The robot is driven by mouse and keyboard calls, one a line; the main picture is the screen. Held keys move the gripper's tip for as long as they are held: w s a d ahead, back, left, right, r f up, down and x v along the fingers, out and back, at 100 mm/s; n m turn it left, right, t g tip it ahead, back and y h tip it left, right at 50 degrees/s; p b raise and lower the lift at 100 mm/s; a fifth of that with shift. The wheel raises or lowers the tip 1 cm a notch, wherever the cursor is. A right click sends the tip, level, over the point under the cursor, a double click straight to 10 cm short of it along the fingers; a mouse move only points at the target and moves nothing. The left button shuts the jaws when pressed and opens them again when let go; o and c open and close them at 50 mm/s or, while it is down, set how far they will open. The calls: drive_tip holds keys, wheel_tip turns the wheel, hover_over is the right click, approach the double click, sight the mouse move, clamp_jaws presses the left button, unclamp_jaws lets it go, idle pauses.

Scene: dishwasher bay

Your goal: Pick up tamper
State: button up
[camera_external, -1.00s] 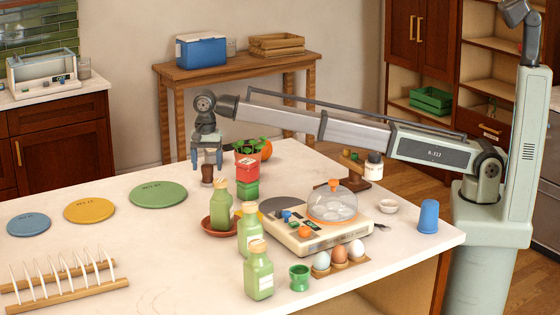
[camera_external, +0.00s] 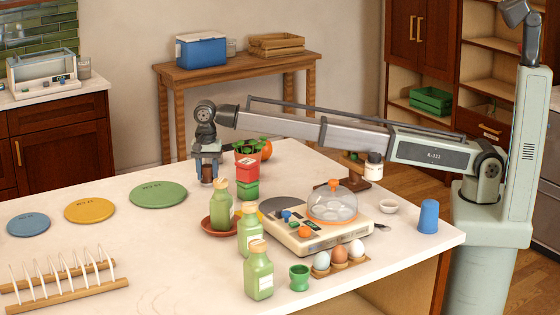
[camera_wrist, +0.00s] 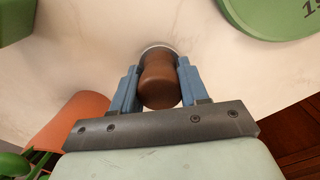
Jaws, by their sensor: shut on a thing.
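The tamper shows in the wrist view as a brown rounded wooden handle (camera_wrist: 160,82) with a pale metal rim at its far end. It stands on the white counter, and in the external view its brown handle (camera_external: 207,174) shows between my fingers. My gripper (camera_external: 207,180) points down over the far side of the counter. Its two blue fingers (camera_wrist: 157,85) are shut on the tamper handle, one on each side. The tamper's base is mostly hidden, and I cannot tell whether it touches the counter.
Green bottles (camera_external: 221,206), a brown dish and an egg cooker (camera_external: 320,228) are nearer. A green plate (camera_external: 158,195) lies to the left. Counter between is clear.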

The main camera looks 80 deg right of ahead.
drive_tip(key=c, duration=0.5)
drive_tip(key=shift+o, duration=0.2)
drive_tip(key=shift+r, duration=0.1)
